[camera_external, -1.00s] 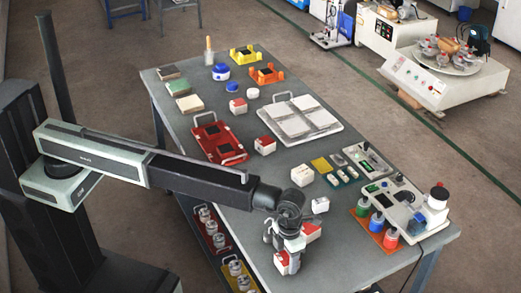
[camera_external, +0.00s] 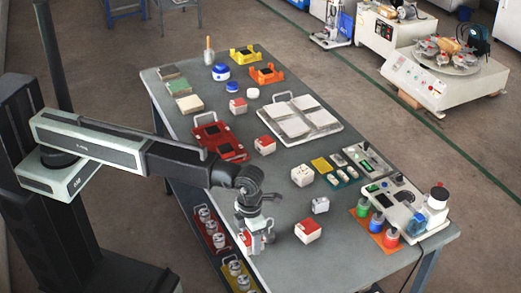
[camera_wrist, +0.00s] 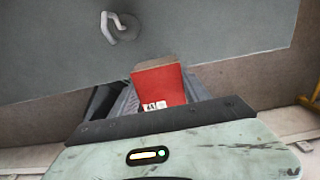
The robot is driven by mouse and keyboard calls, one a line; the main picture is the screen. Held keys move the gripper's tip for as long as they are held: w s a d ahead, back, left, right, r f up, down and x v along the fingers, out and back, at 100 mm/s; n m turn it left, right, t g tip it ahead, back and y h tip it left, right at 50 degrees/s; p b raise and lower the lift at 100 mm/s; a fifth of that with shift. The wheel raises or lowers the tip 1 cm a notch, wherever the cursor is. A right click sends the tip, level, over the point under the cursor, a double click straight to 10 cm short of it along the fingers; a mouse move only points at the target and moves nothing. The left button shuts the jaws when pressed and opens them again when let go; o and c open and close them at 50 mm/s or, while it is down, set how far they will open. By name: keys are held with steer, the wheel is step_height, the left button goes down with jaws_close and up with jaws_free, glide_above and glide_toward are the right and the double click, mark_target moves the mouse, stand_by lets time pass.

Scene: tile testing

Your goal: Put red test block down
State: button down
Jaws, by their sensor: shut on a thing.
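The red test block (camera_wrist: 162,85) is between the jaws in the wrist view, with a small label on its lower part. In the external view the red and white block (camera_external: 246,240) shows at the tip of my gripper (camera_external: 256,246), by the table's near-left edge. My gripper is shut on it. The fingers hide part of the block. I cannot tell whether it touches the table (camera_external: 284,258).
A red tray (camera_external: 218,142) lies farther back. Lower racks (camera_external: 212,228) show under the left edge. The table's front corner is clear.

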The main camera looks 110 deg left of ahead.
steer(key=s, duration=0.4)
steer(key=shift+s+r, duration=0.2)
steer(key=shift+r, duration=0.05)
